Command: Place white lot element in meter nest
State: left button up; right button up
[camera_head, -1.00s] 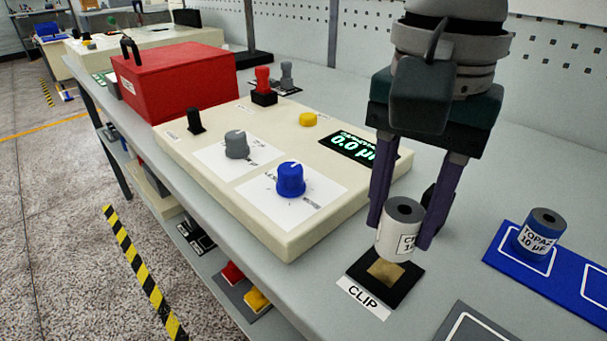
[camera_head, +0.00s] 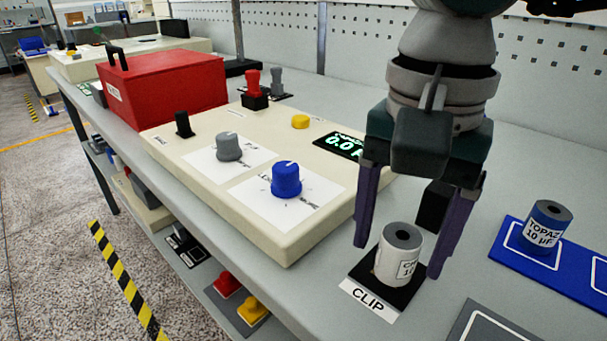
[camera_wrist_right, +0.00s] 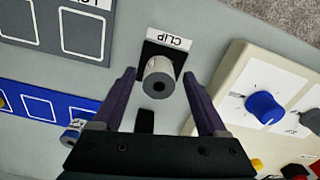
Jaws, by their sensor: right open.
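The white cylinder element (camera_head: 398,258) with a dark grey top and a printed label stands upright on the black pad marked CLIP (camera_head: 410,292). It also shows in the right wrist view (camera_wrist_right: 158,76), on the black clip pad (camera_wrist_right: 153,49). My right gripper (camera_head: 398,262) is open, its purple fingers on either side of the white element and apart from it. In the right wrist view the right gripper (camera_wrist_right: 160,72) has clear gaps to the element. My left gripper is not in view.
A cream meter box (camera_head: 270,245) with knobs and a green display is left of the clip. A blue tray (camera_head: 505,253) holds a TOPAZ cylinder (camera_head: 545,227) on the right. A grey tray (camera_head: 480,325) lies in front. A red box (camera_head: 170,90) stands behind.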

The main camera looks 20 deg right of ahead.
aim_at(400, 235)
notch_tip(400, 235, up, 12)
jog(key=shift+r+p, duration=0.2)
jog(key=shift+p, duration=0.15)
